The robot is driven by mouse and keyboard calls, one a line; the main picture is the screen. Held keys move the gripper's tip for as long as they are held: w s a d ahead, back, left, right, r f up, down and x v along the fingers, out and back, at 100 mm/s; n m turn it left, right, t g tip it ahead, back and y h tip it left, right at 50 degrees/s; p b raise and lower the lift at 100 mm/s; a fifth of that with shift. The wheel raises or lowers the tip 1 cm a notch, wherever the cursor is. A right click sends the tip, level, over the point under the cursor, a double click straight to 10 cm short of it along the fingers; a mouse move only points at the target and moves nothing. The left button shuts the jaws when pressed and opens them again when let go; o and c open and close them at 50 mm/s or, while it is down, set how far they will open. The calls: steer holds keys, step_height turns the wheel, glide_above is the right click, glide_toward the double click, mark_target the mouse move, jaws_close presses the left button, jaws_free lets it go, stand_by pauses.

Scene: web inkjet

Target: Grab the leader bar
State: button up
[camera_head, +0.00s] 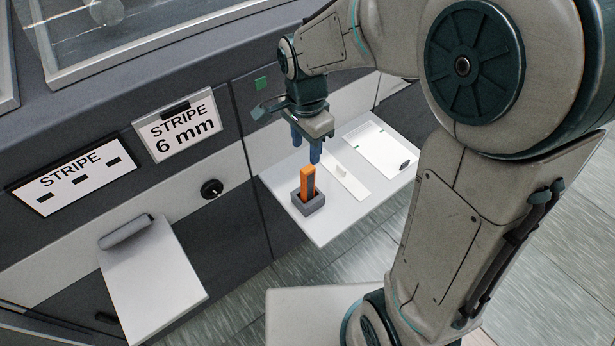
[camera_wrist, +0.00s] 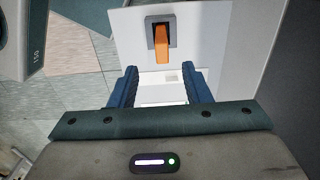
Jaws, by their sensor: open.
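No label shows which thing is the leader bar. A grey bar (camera_head: 127,232) lies across the top of a white sloping sheet (camera_head: 155,275) at the lower left. My gripper (camera_head: 306,148) is over the white shelf (camera_head: 325,232), pointing down, far to the right of that bar. Its blue fingers are apart and empty; they also show in the wrist view (camera_wrist: 159,75). An orange upright piece (camera_head: 307,181) stands in a grey holder (camera_head: 308,204) on the shelf, near the fingers but apart from them. It is ahead in the wrist view (camera_wrist: 161,45).
A white strip with a small pale piece (camera_head: 342,171) and a white tray (camera_head: 380,150) with a dark item (camera_head: 404,165) lie on the shelf. A black knob (camera_head: 212,188) sticks out from the cabinet. Signs read "STRIPE" (camera_head: 77,178) and "STRIPE 6 mm" (camera_head: 180,127).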

mark_target(306, 170)
step_height(306, 170, down, 8)
steer(key=shift+f, duration=0.25)
steer(key=shift+w+d+f+p, duration=0.15)
steer(key=shift+f+p, duration=0.25)
steer(key=shift+f, duration=0.9)
steer(key=shift+w+d+f+p, duration=0.15)
steer(key=shift+f+p, duration=0.25)
steer(key=shift+f, duration=0.9)
steer(key=shift+a, duration=0.1)
jaws_close()
